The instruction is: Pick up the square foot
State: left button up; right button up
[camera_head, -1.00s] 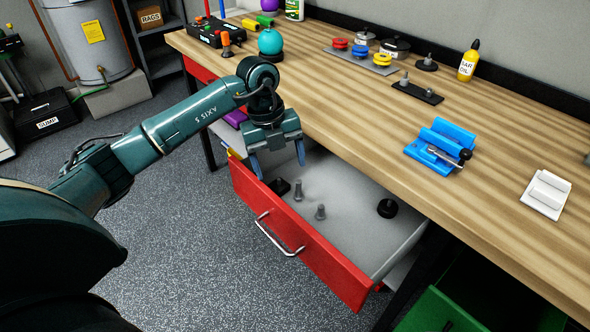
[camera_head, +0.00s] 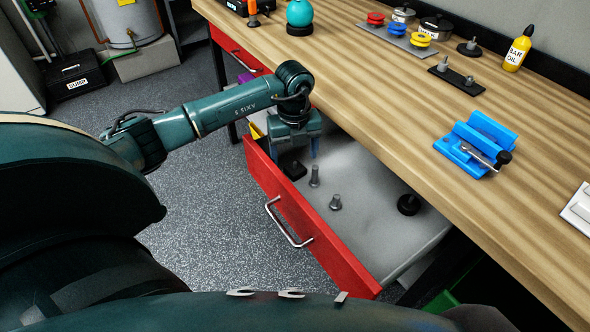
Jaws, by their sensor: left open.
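The square foot (camera_head: 294,171) is a small black block lying in the open red drawer (camera_head: 335,245), near its far left corner. My left gripper (camera_head: 294,155) points down into the drawer with its blue-tipped fingers apart. It is just above and around the square foot in the picture. I cannot tell whether the fingers touch it or how far above it they are. My right gripper is not in view.
Two grey bolts, one upright (camera_head: 314,177) and one nearby (camera_head: 335,202), are close to the square foot. A round black foot (camera_head: 408,204) lies farther right in the drawer. The wooden workbench (camera_head: 400,110) overhangs the drawer and carries a blue vise (camera_head: 475,143).

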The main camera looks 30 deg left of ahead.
aim_at(295, 162)
pick_arm(q)
jog(key=shift+f, duration=2)
jog(key=shift+c, duration=0.6)
jog(key=shift+w, duration=0.1)
jog(key=c, duration=0.9)
jog(key=shift+r, duration=0.1)
jog(key=shift+c, duration=0.2)
